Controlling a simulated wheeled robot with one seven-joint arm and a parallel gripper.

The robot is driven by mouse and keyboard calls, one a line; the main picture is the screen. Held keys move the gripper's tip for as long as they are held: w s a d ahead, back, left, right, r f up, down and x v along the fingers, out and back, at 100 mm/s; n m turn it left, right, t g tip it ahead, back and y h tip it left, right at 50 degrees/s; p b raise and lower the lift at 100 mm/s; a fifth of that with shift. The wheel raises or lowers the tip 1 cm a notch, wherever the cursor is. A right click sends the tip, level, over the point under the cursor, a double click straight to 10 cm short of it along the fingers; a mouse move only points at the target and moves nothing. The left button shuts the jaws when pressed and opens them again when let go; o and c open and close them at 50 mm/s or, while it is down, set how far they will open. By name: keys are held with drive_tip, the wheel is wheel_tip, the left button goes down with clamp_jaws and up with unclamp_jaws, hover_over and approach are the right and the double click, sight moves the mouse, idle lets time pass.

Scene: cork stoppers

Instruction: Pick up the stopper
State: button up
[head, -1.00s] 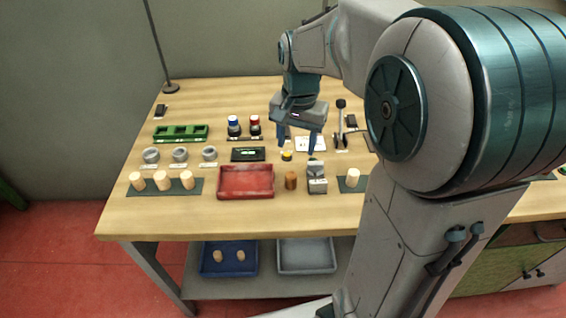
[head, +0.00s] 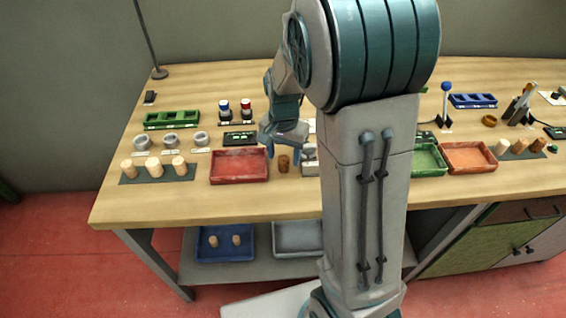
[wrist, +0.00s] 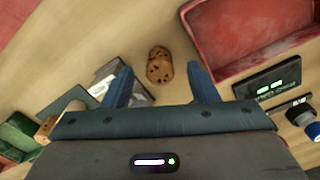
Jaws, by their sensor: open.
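A brown speckled cork stopper (head: 283,165) stands upright on the wooden table, just right of a red tray. In the wrist view the stopper (wrist: 159,68) shows beyond and between the two blue fingers, with clear space on both sides. My gripper (head: 283,155) is open and empty, above and behind the stopper in the head view; its fingers (wrist: 160,84) point towards it in the wrist view. The exact height gap cannot be told. Paler stoppers (head: 154,168) stand on a dark mat at the left.
The red tray (head: 239,180) is close to the stopper's left, and a grey metal block (head: 310,168) is close to its right. A black display (head: 240,138) lies behind the tray. My arm hides the table's middle. The front strip of table is clear.

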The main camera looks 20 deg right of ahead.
drive_tip(key=shift+f, duration=1.25)
drive_tip(key=c, duration=1)
